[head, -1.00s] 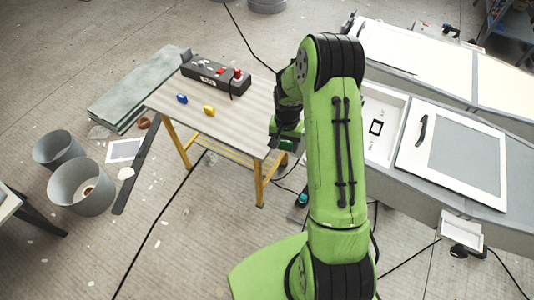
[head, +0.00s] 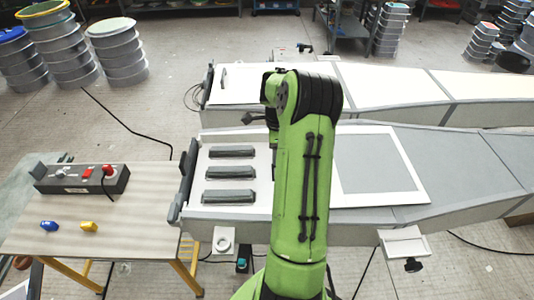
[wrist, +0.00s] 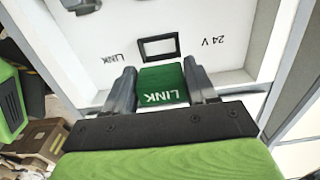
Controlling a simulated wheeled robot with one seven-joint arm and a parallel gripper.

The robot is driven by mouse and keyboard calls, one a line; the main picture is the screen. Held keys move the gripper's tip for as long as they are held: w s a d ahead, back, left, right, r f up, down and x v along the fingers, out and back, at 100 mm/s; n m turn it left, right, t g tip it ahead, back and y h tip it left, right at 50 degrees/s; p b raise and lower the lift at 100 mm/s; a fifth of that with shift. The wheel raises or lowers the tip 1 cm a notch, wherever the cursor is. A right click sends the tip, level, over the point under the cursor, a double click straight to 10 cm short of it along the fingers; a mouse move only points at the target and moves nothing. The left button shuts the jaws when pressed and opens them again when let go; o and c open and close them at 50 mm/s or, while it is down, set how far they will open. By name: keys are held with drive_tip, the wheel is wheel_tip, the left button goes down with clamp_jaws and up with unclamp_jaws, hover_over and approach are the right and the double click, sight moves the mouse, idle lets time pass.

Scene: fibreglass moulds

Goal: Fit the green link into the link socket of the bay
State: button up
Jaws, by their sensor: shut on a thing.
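The green link (wrist: 161,88), marked LINK, is held between the two grey fingers of my gripper (wrist: 160,78) in the wrist view. The link socket (wrist: 159,47) is a dark rectangular frame around a light opening in the white panel of the bay (wrist: 215,22). It lies just beyond the link's far edge, roughly in line with it and slightly tilted in the picture. The link appears outside the socket; how wide the gap is, I cannot tell. In the head view my arm hides my gripper, the link and the socket.
The panel carries "LINK" and "24 V" lettering. A grey fitting (wrist: 82,5) shows at upper left in the wrist view. In the head view, several dark bars (head: 230,172) lie in a white recess. A table (head: 130,225) at left bears a switch box (head: 75,180) and blue and yellow pieces.

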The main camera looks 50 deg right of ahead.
drive_tip(key=shift+s+a+r, duration=0.2)
drive_tip(key=shift+r, duration=0.05)
drive_tip(key=shift+w+d+f, duration=0.15)
drive_tip(key=shift+w+f, duration=0.1)
drive_tip(key=shift+f, duration=0.1)
wheel_tip(320, 180, down, 5)
drive_tip(key=b, duration=0.4)
drive_tip(key=shift+f+b, duration=0.15)
drive_tip(key=shift+b, duration=0.2)
idle(1.1)
drive_tip(key=shift+f+b, duration=0.4)
drive_tip(key=shift+b, duration=0.05)
drive_tip(key=shift+f+b, duration=0.35)
drive_tip(key=shift+f, duration=0.1)
drive_tip(key=o, duration=1.2)
drive_tip(key=shift+r, duration=0.1)
